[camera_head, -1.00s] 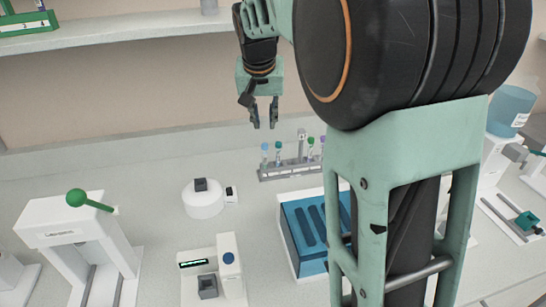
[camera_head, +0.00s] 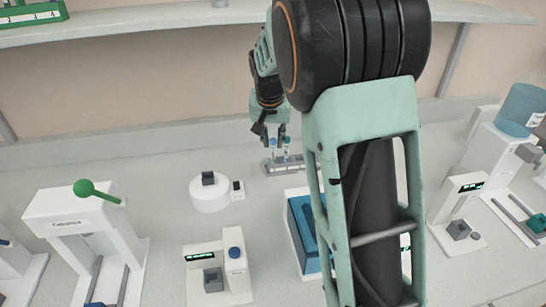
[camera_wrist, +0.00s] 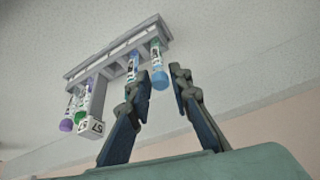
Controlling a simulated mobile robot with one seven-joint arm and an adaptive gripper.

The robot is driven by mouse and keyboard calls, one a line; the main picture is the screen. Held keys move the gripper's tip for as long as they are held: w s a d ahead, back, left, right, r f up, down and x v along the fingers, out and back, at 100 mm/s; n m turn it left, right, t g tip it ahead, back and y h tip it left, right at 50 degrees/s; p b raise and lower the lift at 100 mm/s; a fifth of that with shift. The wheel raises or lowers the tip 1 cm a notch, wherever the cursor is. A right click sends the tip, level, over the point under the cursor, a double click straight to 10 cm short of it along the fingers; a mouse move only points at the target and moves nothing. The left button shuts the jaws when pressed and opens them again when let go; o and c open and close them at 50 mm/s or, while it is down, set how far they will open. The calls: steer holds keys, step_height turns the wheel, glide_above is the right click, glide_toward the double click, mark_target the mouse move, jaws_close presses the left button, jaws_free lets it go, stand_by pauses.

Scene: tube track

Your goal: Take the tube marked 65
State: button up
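My gripper (camera_head: 275,146) is open just above the rear of the bench, at the grey tube rack (camera_head: 271,170). In the wrist view the rack (camera_wrist: 110,52) appears upper left, with several capped tubes. A light-blue-capped tube (camera_wrist: 158,66) shows in the gap between my open fingertips (camera_wrist: 158,78); I cannot tell if they touch it. A second blue-capped tube (camera_wrist: 133,66) is partly behind the left finger. The tube markings are too small to read, so I cannot tell which is 65.
A white round device (camera_head: 210,193) stands left of the rack. A blue slotted box (camera_head: 301,225) is in front, partly hidden by my arm. White machines stand at left (camera_head: 80,225) and right (camera_head: 462,210). A shelf (camera_head: 180,28) runs along the wall above.

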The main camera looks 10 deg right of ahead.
steer(key=shift+f, duration=0.1)
steer(key=shift+c, duration=0.3)
jaws_close()
steer(key=shift+r, duration=0.2)
